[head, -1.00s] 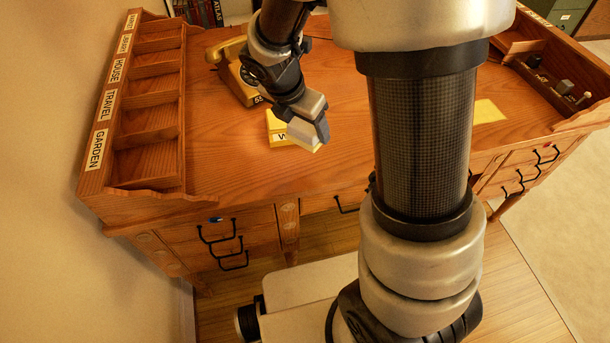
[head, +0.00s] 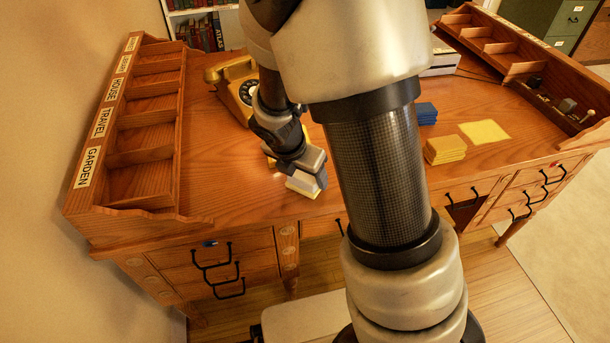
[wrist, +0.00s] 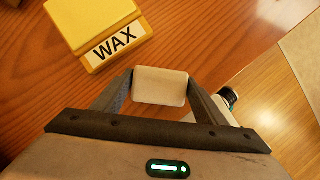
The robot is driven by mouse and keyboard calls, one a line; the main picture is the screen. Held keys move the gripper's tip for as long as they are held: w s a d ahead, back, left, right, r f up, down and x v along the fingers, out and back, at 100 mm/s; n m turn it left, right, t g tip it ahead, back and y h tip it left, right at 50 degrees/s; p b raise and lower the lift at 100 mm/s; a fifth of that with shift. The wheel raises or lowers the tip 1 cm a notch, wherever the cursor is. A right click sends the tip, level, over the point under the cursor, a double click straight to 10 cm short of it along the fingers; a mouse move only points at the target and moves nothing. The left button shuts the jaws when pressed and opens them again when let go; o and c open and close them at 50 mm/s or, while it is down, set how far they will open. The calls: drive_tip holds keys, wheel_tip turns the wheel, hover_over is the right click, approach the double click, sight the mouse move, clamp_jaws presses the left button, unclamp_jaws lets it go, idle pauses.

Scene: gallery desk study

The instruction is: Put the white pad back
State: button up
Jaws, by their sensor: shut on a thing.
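The white pad (wrist: 160,86) is a small whitish block between the two fingertips of my gripper (wrist: 160,88) in the wrist view. The fingers are shut on its sides. In the head view my gripper (head: 308,182) is over the front part of the desk, pointing down, and the pad is hard to make out there. Whether the pad touches the desk I cannot tell. A yellow box labelled WAX (wrist: 95,22) sits on the desk beyond the gripper, apart from the pad. In the head view my arm mostly hides that box.
A yellow telephone (head: 236,92) stands behind my gripper. A compartment rack (head: 140,150) lines the left side. To the right are a yellow stack (head: 444,151), a yellow sheet (head: 485,132) and a blue stack (head: 427,113). Bare desk lies left of my gripper.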

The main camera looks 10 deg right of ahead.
drive_tip(key=shift+f, duration=0.1)
drive_tip(key=o, duration=1)
drive_tip(key=shift+r, duration=0.3)
drive_tip(key=p+v, duration=0.4)
drive_tip(key=v, duration=0.7)
drive_tip(key=s+d+r+m+t+y, duration=0.2)
drive_tip(key=s+r+m, duration=1.3)
drive_tip(key=m, duration=1.2)
wheel_tip(320, 180, up, 2)
drive_tip(key=shift+s+d+r+y, duration=0.1)
drive_tip(key=shift+s+d+y, duration=0.1)
drive_tip(key=shift+d+y, duration=0.35)
